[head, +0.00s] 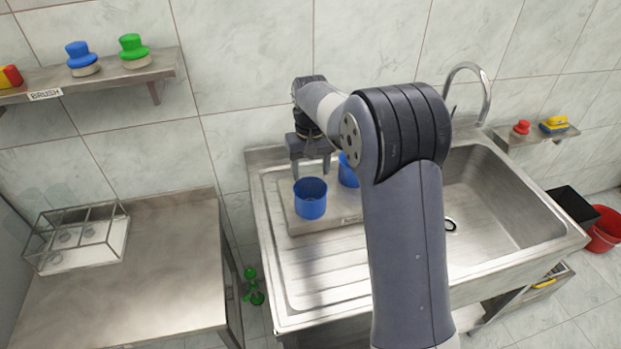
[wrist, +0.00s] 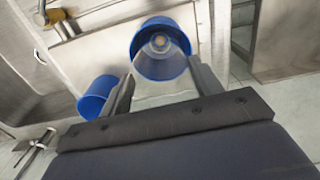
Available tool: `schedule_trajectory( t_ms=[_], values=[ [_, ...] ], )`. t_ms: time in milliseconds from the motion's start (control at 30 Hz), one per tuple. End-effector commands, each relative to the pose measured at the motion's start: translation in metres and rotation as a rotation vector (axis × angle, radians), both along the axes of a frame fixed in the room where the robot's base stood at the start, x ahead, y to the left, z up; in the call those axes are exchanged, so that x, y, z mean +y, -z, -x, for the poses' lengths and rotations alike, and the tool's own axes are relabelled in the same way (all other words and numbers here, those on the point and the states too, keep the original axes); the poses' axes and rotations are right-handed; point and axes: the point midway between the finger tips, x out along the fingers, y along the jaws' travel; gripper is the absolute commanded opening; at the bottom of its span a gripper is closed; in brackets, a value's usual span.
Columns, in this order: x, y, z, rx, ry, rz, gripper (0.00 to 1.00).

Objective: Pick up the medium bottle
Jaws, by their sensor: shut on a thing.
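My gripper (head: 310,170) is over the sink's drainboard, pointing down, just above a blue cup (head: 310,199). In the wrist view its two fingers (wrist: 161,72) are shut on a clear, see-through bottle (wrist: 166,86), with the same blue cup (wrist: 136,45) behind it. The bottle's outline is faint, and I cannot tell its size or whether its lower end is inside the cup. In the head view I cannot make the bottle out. A second blue cup (head: 346,172) is to the right, partly hidden by my arm.
The cups are on a labelled tray (head: 300,228) on the drainboard. The sink basin (head: 485,205) and tap (head: 485,85) are at right. A wire rack (head: 75,262) stands on the left counter (head: 150,300), otherwise clear. A shelf (head: 110,78) holds coloured brushes.

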Motion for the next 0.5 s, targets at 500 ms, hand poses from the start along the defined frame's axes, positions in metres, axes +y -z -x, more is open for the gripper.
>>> schedule_trajectory(
  t_ms=[500],
  values=[
    [0.000,-0.027,-0.001,-0.005,0.000,-0.001,0.39]
  ],
)
